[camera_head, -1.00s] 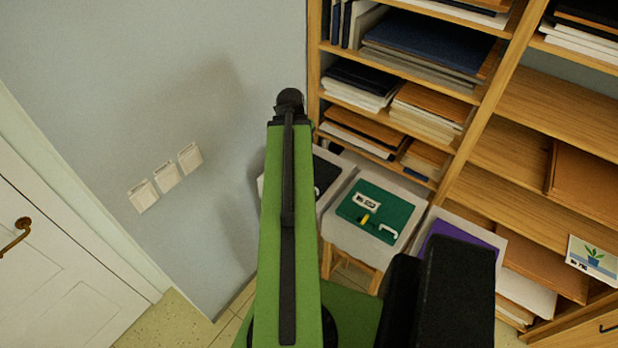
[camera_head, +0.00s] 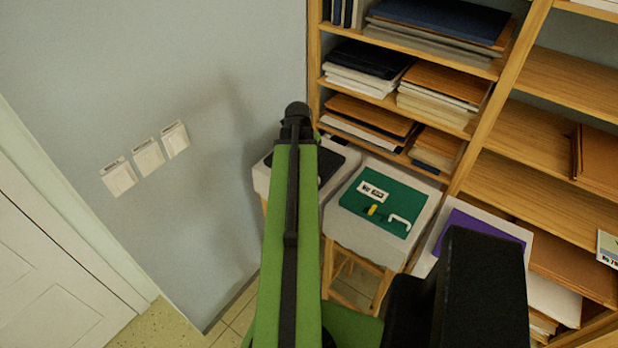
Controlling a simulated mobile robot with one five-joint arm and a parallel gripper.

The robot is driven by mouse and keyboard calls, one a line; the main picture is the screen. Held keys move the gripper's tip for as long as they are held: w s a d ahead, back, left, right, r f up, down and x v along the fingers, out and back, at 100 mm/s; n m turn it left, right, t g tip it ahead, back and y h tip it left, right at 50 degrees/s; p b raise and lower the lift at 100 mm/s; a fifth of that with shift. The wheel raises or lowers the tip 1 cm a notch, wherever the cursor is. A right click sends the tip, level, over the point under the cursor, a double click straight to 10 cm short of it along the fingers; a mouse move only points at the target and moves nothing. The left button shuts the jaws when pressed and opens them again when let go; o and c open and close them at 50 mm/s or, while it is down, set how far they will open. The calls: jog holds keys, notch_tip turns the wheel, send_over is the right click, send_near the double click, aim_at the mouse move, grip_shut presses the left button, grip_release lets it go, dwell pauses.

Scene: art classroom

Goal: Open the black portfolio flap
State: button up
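The black portfolio (camera_head: 331,162) lies on a pale grey-topped stool (camera_head: 348,158) beside the wall. My green arm covers its left part, so only its right side shows. I cannot make out its flap or whether the flap is open. My arm reaches up over that stool and ends in a black joint in this view. My gripper's fingers are not visible.
A green portfolio (camera_head: 350,211) with a white label, a yellow piece and a white handle lies on the middle stool (camera_head: 366,243). A purple one (camera_head: 473,233) lies to its right. Wooden shelves (camera_head: 482,127) stand behind. A wall with switches (camera_head: 148,156) is at left.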

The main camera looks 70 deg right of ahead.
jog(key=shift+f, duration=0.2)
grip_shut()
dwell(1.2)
